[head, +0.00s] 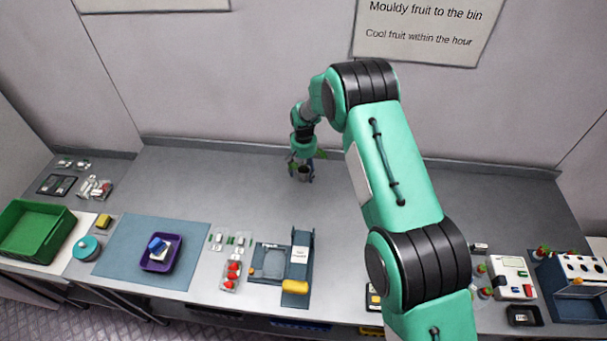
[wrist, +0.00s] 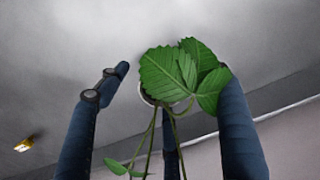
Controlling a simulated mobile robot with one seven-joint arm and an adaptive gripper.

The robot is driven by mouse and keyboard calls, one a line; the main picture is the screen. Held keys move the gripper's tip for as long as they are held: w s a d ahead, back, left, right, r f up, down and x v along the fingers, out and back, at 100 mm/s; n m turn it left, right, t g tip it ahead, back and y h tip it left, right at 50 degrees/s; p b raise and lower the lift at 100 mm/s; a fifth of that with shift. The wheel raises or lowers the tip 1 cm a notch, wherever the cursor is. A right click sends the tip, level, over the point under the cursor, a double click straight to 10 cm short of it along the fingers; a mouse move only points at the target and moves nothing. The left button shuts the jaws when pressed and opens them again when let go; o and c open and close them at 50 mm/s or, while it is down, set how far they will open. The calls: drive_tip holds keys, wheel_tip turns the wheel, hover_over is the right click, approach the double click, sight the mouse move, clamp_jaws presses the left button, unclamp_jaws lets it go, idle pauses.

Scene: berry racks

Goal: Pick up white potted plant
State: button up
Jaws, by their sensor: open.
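The white potted plant stands at the back of the grey bench, with its green leaves (head: 320,154) partly hidden by my gripper (head: 303,173) in the head view. In the wrist view, broad green leaves (wrist: 168,74) cover most of the pot, and only a bit of its pale rim (wrist: 146,97) shows. My gripper (wrist: 173,72) is open, with dark blue fingers to the left and right of the plant and a third partly hidden behind the stems. The right finger is close to a leaf; I cannot tell whether they touch.
The back wall is close behind the plant. Bench around the plant is clear.

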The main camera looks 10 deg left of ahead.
sight(304, 170)
idle(0.4)
drive_tip(key=c, duration=1.3)
drive_tip(key=shift+r, duration=0.1)
drive_tip(key=shift+r, duration=0.8)
drive_tip(key=shift+s+r, duration=0.1)
drive_tip(key=shift+r, duration=0.85)
drive_tip(key=s+d, duration=0.2)
drive_tip(key=s, duration=0.5)
drive_tip(key=s+d+r+b, duration=0.1)
drive_tip(key=s+d, duration=0.2)
drive_tip(key=s, duration=0.4)
drive_tip(key=shift+s+d+r, duration=0.15)
drive_tip(key=shift+s+d, duration=0.1)
drive_tip(key=shift+s, duration=0.15)
